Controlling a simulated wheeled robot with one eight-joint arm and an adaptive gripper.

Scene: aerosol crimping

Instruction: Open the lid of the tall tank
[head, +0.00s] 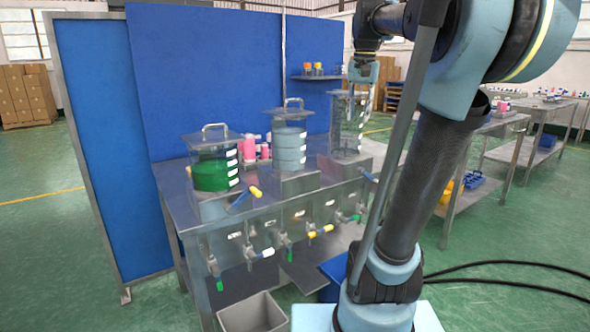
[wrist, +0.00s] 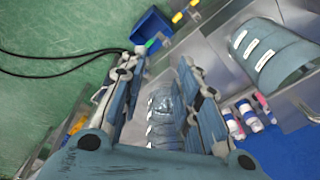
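Three clear tanks stand on the steel bench (head: 262,192). The right tank (head: 345,135) looks the tallest and has white labels; it also shows in the wrist view (wrist: 164,105) between my fingers. My gripper (head: 362,92) is at the top of this tank, pointing down. In the wrist view my gripper (wrist: 160,68) has its two fingers apart, one on each side of the tank's top. The lid and handle of this tank are hidden or too small to make out, and I cannot tell whether the fingers touch it.
The middle tank (head: 289,148) holds grey-blue liquid and the left tank (head: 212,175) green liquid; both have lids with handles. Pink bottles (head: 249,150) stand behind them. Valves with coloured handles line the bench front. A blue panel (head: 215,70) rises behind. A grey bin (head: 252,312) is on the floor.

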